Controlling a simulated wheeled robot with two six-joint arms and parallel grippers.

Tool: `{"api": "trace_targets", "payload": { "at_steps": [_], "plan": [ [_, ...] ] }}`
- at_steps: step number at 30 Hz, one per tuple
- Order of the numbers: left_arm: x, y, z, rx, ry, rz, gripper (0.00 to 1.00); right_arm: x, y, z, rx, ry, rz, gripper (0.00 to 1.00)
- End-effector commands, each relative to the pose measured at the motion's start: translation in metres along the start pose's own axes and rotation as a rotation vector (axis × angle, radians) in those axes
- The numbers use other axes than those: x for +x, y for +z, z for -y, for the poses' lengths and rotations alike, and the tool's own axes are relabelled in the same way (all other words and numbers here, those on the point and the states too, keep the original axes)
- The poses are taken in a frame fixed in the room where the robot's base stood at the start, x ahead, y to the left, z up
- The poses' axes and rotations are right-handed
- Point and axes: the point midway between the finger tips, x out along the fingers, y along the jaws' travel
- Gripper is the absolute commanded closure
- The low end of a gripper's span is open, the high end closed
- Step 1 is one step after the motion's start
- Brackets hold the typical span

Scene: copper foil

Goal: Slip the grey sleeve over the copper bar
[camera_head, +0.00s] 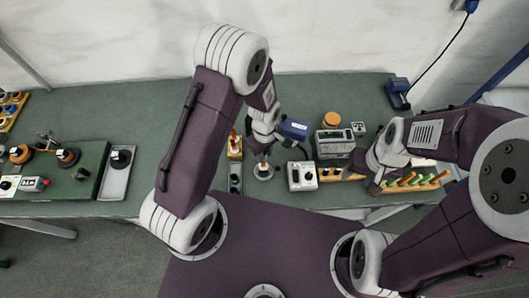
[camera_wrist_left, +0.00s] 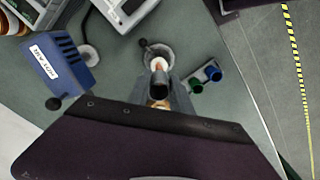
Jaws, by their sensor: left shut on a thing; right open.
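My left gripper (camera_head: 262,148) points down over a small round grey base (camera_head: 263,171) near the front edge of the bench. In the left wrist view the left gripper (camera_wrist_left: 160,98) is shut on a short dark-grey tube with a pale rim, which I take for the grey sleeve (camera_wrist_left: 158,67). A copper-coloured piece shows around the grip; I cannot tell whether it is the copper bar. The round base (camera_wrist_left: 158,52) lies just beyond the tube; whether they touch is unclear. My right gripper (camera_head: 376,172) is open, beside a rack of coloured handles; its fingertips are hard to make out.
A blue labelled device (camera_head: 294,128) stands right of my left gripper, with a white box (camera_head: 302,176) in front. A grey instrument (camera_head: 334,143) and the rack of coloured handles (camera_head: 415,182) stand farther right. Blue and green knobs (camera_wrist_left: 205,80) lie close to the base.

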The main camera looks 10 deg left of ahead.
Motion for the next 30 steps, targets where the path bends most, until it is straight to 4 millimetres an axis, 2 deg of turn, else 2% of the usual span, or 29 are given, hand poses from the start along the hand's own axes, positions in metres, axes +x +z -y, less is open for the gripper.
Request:
{"api": "trace_targets", "payload": {
  "at_steps": [12,23,24,26,27,30],
  "plan": [
    [0.014,0.000,0.000,0.000,0.000,0.000,1.00,0.011,0.001,0.000,0.000,0.000,0.000,0.50],
    [0.014,0.000,0.000,0.000,0.000,0.000,1.00,0.011,0.001,0.000,0.000,0.000,0.000,0.50],
    [0.014,0.000,0.000,0.000,0.000,0.000,0.72,0.011,0.001,0.000,0.000,0.000,0.000,0.50],
    [0.014,0.000,0.000,0.000,0.000,0.000,0.55,0.011,0.001,0.000,0.000,0.000,0.000,0.50],
    [0.014,0.000,0.000,0.000,0.000,0.000,0.49,0.011,0.001,0.000,0.000,0.000,0.000,0.50],
    [0.014,0.000,0.000,0.000,0.000,0.000,0.49,0.011,0.001,0.000,0.000,0.000,0.000,0.50]
  ]
}}
